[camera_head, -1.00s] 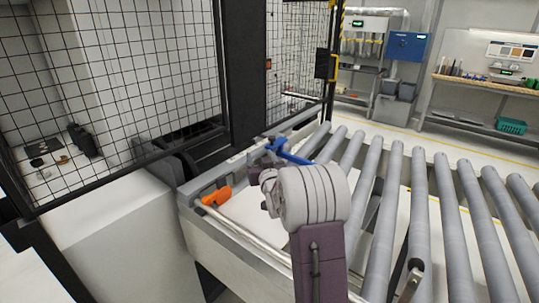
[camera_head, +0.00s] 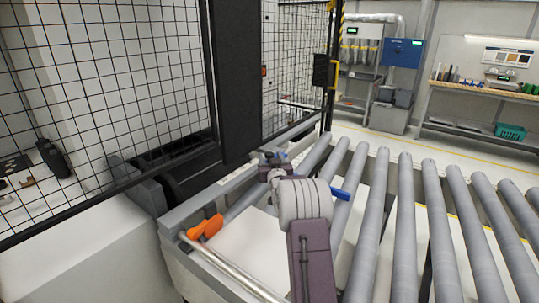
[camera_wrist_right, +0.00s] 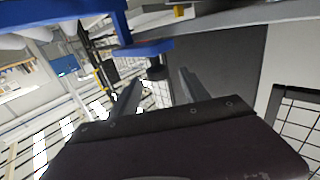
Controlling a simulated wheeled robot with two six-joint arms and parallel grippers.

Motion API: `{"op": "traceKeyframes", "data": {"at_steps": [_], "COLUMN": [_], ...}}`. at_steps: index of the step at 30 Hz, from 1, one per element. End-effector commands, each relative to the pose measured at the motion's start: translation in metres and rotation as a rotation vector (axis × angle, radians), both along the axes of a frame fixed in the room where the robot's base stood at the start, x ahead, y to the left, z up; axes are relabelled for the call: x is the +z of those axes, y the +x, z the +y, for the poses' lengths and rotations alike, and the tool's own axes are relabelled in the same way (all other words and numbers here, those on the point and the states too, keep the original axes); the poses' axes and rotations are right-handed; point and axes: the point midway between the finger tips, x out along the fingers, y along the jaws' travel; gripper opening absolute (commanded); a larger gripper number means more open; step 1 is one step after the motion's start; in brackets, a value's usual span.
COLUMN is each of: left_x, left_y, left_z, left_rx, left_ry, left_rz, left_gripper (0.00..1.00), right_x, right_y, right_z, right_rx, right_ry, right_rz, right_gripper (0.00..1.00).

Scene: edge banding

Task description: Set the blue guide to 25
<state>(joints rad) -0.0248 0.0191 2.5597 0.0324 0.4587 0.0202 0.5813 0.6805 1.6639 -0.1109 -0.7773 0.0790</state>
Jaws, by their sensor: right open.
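The blue guide shows in the head view as a blue bar (camera_head: 339,193) sticking out to the right of my right wrist; much of it is hidden behind the wrist. In the right wrist view the blue guide (camera_wrist_right: 146,48) crosses the top, with a dark round knob (camera_wrist_right: 157,72) under its blue plate. My right gripper (camera_wrist_right: 158,93) is open, its two fingers apart on either side of and just short of the knob. In the head view the right gripper (camera_head: 271,160) is small and partly hidden at the rail. No scale or number is readable. My left gripper is not in view.
An orange clamp-like part (camera_head: 206,228) sits at the near end of the machine's rail. Grey rollers (camera_head: 378,215) fill the right side. A black mesh fence (camera_head: 105,75) and dark post (camera_head: 233,80) stand close on the left. Shelves and a workbench are far back.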

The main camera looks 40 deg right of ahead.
Motion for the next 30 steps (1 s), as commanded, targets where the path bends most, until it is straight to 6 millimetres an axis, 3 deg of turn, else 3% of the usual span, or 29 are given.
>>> {"op": "traceKeyframes", "data": {"at_steps": [5,13,14,18,20,30], "left_x": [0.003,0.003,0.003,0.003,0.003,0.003], "left_y": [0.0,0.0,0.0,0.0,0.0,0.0], "left_z": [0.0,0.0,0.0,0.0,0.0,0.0], "left_rx": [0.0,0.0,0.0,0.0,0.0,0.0], "left_ry": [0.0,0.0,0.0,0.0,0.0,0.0], "left_rz": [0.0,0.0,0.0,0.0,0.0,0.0], "left_gripper": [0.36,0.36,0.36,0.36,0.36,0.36], "right_x": [0.0,0.0,0.0,0.0,0.0,0.0], "right_y": [0.015,0.017,0.017,0.016,0.016,0.016], "right_z": [-0.008,-0.009,-0.009,-0.009,-0.009,-0.009], "right_rx": [0.0,0.0,0.0,0.0,0.0,0.0], "right_ry": [0.0,0.0,0.0,0.0,0.0,0.0], "right_rz": [0.0,0.0,0.0,0.0,0.001,0.001], "right_gripper": [0.54,0.54,0.51,0.12,0.0,0.0]}}
